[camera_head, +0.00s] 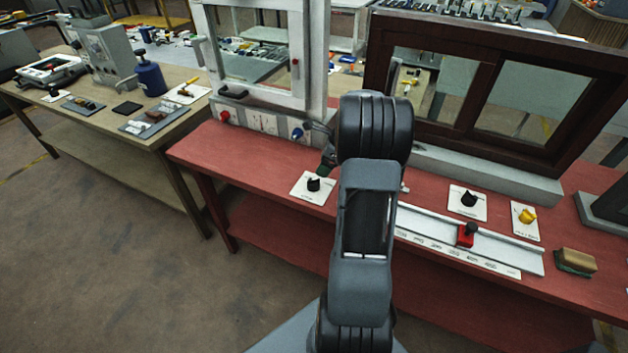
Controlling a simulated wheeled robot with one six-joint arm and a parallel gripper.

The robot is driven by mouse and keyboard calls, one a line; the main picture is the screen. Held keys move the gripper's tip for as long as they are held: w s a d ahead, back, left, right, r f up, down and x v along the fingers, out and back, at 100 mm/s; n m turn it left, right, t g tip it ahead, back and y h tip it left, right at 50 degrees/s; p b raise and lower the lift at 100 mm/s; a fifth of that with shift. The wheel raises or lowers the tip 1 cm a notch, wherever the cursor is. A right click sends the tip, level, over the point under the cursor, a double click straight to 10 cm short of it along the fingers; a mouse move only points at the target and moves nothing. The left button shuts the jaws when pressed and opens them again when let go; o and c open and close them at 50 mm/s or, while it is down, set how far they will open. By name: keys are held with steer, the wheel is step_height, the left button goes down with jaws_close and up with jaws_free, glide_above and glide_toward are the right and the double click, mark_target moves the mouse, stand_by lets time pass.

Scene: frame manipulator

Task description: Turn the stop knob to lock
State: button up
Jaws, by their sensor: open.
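My gripper (325,164) is open, just left of my arm and partly hidden by it. It is above and close to a black knob (313,184) on a white plate at the left part of the red table; I cannot tell whether they touch. A second black knob (469,198) on a white plate and a yellow knob (526,215) are to the right of my arm. The labels are too small to read, so I cannot tell which one is the stop knob.
The red table (254,157) holds a white frame (312,62) and a dark brown frame (378,58). A red knob (225,117) and a blue knob (297,133) sit below the white frame. A rail with a red slider (466,235) and a sponge (577,260) are at right.

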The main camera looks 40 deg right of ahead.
mark_target(315, 179)
steer(key=x, duration=0.8)
steer(key=shift+a+f, duration=0.1)
steer(key=shift+f, duration=0.3)
steer(key=shift+c, duration=0.2)
steer(key=c, duration=0.9)
